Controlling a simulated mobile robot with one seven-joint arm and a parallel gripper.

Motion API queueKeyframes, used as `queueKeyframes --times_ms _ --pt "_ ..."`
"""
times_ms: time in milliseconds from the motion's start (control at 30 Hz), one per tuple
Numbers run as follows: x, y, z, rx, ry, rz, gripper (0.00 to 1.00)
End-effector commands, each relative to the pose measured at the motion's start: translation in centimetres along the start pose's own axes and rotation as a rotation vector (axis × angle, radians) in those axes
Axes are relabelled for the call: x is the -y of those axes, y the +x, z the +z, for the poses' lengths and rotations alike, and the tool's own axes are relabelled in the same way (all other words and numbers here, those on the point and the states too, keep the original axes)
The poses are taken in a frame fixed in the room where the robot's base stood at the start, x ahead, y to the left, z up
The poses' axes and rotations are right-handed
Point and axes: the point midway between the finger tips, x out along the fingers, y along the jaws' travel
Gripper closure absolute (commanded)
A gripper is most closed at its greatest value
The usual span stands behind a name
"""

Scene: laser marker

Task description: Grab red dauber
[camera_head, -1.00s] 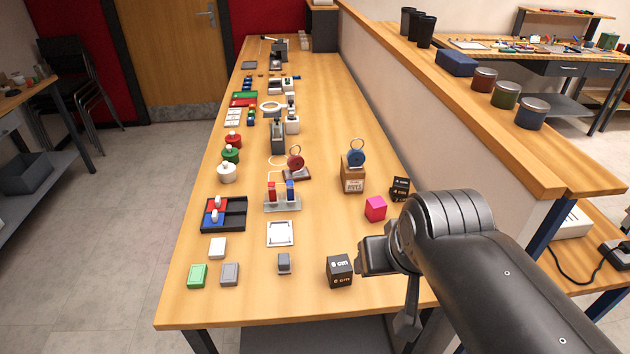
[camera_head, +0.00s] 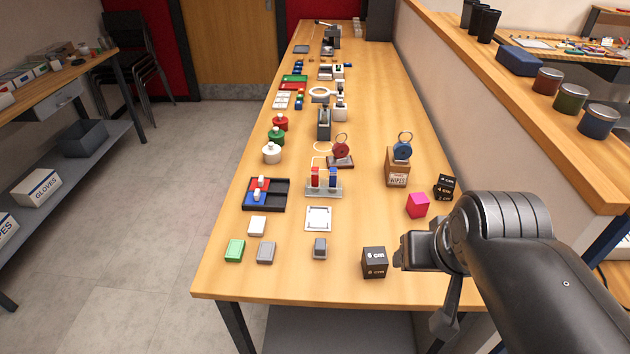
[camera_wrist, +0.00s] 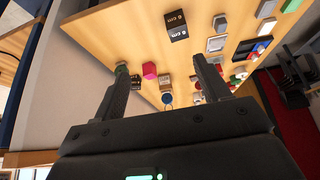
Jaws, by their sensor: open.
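The red dauber (camera_head: 315,177) looks to be the small upright red piece in a pale rack (camera_head: 324,192), beside a blue one (camera_head: 333,177), near the middle of the table. My gripper (camera_wrist: 160,75) has its two fingers wide apart with nothing between them in the wrist view. In the head view my gripper (camera_head: 408,252) is at the right front of the table, right of the rack and nearer the camera. I cannot make out the red dauber clearly in the wrist view.
A black cube (camera_head: 375,262) stands just left of my gripper. A pink cube (camera_head: 418,205), a second black cube (camera_head: 444,187) and a stamp on a brown box (camera_head: 397,168) stand behind it. A raised partition (camera_head: 500,130) bounds the right side.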

Motion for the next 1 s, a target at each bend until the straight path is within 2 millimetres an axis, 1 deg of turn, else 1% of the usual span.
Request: queueKeyframes --times_ms 33,300,500,600,667,767,867,1000 --pt "0.0 0.0 0.0 0.000 0.000 0.000 0.34" --pt "0.0 0.0 0.0 0.000 0.000 0.000 0.55" --pt "0.0 0.0 0.0 0.000 0.000 0.000 0.55" --pt "0.1 0.1 -0.6 0.001 0.001 -0.004 0.55" --pt "0.2 0.3 -1.4 0.004 0.002 -0.008 0.55" --pt "0.6 0.9 -3.7 0.007 0.008 -0.019 0.55" --pt "1.2 1.9 -6.7 0.010 0.015 -0.028 0.55" --pt "2.4 3.8 -10.9 0.013 0.027 -0.037 0.55"
